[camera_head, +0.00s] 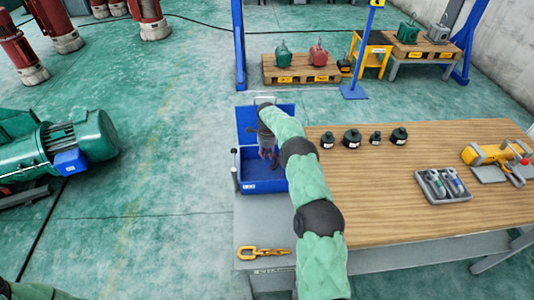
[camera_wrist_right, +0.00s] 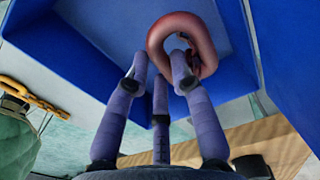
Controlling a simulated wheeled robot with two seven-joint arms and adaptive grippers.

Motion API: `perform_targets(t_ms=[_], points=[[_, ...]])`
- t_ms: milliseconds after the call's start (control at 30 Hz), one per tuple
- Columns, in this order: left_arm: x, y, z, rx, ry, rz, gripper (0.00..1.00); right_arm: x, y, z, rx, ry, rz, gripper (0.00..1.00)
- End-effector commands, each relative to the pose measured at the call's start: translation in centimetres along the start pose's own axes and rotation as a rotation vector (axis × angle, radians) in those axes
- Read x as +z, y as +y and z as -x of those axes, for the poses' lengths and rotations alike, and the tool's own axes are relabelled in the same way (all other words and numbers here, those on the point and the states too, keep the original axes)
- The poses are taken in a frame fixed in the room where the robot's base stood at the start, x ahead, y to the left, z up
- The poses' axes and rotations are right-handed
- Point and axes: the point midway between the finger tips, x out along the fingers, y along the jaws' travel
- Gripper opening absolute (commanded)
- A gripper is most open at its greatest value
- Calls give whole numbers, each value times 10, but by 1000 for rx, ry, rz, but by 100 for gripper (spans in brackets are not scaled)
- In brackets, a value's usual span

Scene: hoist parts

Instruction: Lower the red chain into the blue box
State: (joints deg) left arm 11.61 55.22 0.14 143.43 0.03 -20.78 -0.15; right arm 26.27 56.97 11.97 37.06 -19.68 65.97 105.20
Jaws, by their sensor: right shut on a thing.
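The red chain shows as a thick red link (camera_wrist_right: 205,30) at the fingertips in the right wrist view. In the head view it is a small, dark reddish bit below my gripper, mostly hidden. My right gripper (camera_head: 269,152) is shut on the link, pointing down over the nearer blue box. The blue box (camera_head: 262,187) stands at the table's left end; its walls (camera_wrist_right: 75,55) surround the link in the wrist view. I cannot tell whether the chain touches the bottom. My left gripper is out of view.
A second blue box (camera_head: 246,118) stands just behind. A yellow chain (camera_head: 262,252) lies on the grey near-left part of the table (camera_head: 430,215). Several dark weights (camera_head: 351,138), a grey tray (camera_head: 445,198) and a yellow hoist (camera_head: 492,154) stand to the right.

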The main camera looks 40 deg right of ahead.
Motion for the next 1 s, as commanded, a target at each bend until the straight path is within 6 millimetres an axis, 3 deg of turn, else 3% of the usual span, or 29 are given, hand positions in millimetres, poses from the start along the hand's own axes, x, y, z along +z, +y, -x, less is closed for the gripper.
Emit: perform_targets(t_ms=[467,500,600,1000], points=[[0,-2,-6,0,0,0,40,0,0,-10,1,0,0,0],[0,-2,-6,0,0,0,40,0,0,-10,1,0,0,29],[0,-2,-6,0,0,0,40,0,0,-10,1,0,0,51],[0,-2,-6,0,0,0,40,0,1,-6,2,0,0,51]])
